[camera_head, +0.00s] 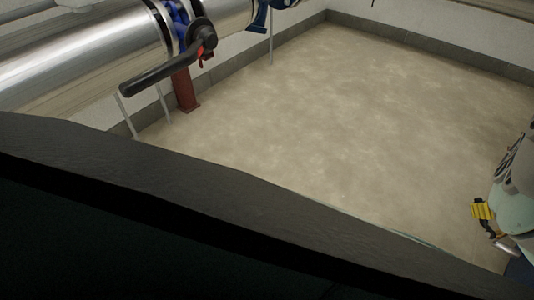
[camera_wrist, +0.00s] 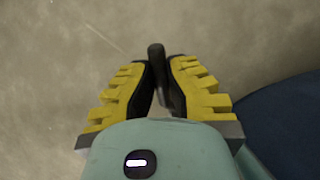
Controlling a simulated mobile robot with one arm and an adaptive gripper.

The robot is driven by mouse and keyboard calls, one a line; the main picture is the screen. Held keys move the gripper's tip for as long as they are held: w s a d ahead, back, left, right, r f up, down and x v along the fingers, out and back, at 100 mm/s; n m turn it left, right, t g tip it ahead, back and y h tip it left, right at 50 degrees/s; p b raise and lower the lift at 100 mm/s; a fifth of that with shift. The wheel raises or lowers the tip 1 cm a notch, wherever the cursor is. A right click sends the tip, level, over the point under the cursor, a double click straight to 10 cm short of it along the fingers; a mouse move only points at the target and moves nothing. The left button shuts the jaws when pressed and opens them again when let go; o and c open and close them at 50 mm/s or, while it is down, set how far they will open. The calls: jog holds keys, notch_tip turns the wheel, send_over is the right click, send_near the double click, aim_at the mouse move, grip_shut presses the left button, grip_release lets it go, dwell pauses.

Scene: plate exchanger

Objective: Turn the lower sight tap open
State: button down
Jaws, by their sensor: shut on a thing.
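My gripper (camera_wrist: 160,70), with yellow ribbed fingers and black pads, is closed around a dark lever (camera_wrist: 156,55) in the wrist view. The lever appears to be the handle of the lower sight tap. The tap's body cannot be made out.
A silver pipe (camera_head: 85,55) with a black-handled valve (camera_head: 165,75) runs across the upper left. A dark beam-like edge (camera_head: 200,185) crosses the lower head view. A dark blue surface (camera_wrist: 285,125) lies right of my gripper. Bare floor (camera_head: 350,120) is open in the middle.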

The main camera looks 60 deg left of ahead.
jog(key=c, duration=0.9)
grip_release()
jog(key=shift+c, duration=0.2)
